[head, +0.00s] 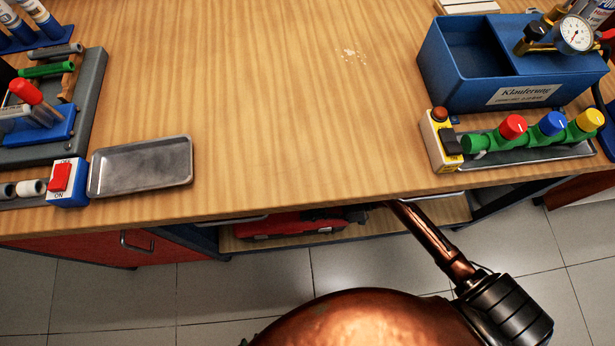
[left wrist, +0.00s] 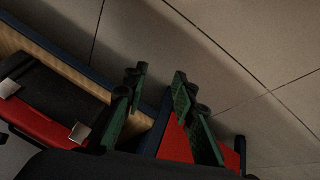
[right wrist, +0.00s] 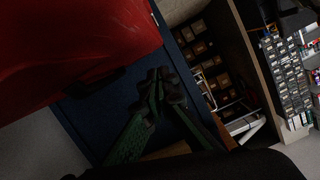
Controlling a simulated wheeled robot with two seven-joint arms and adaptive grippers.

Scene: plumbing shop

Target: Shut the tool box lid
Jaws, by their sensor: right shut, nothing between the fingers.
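The red tool box (head: 300,225) stands on the shelf under the workbench. In the head view the bench edge hides part of it, and I cannot tell how its lid stands. In the left wrist view a red and black box (left wrist: 50,100) with silver latches lies left of my left gripper (left wrist: 158,82), apart from it. That gripper's green fingers are spread and empty. My right gripper (right wrist: 161,82) is shut and empty, near a large red surface (right wrist: 70,45); I cannot tell whether this is the tool box. Neither gripper shows in the head view.
The workbench (head: 290,110) overhangs the shelf (head: 400,222). A metal tray (head: 142,168), a switch box (head: 68,182), a blue bin (head: 465,80) and a valve tray (head: 540,153) stand on it. Its middle is clear. A red cabinet (head: 85,248) is below left.

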